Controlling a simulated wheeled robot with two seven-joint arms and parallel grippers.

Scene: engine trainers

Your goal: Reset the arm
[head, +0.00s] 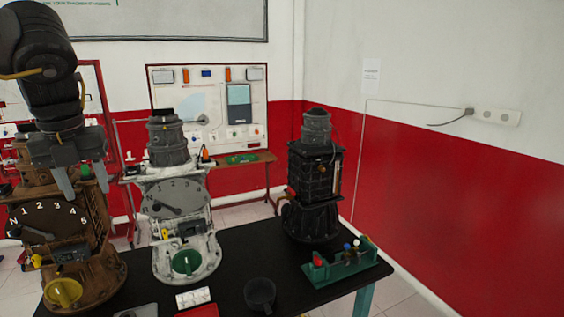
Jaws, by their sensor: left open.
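My left arm comes down from the top left. Its gripper (82,182) is open and empty, with its fingers pointing down. The fingers appear in front of the upper part of the brown engine trainer (85,240); I cannot tell whether they touch it. That trainer has a numbered dial and a yellow knob (63,292). My right arm and gripper are not in view.
A white trainer (200,245) with a dial and green knob stands on the black table (245,255). A black trainer (316,185) and a green stand (338,268) with coloured knobs are at right. A dark cup-like part (260,293) sits at the front.

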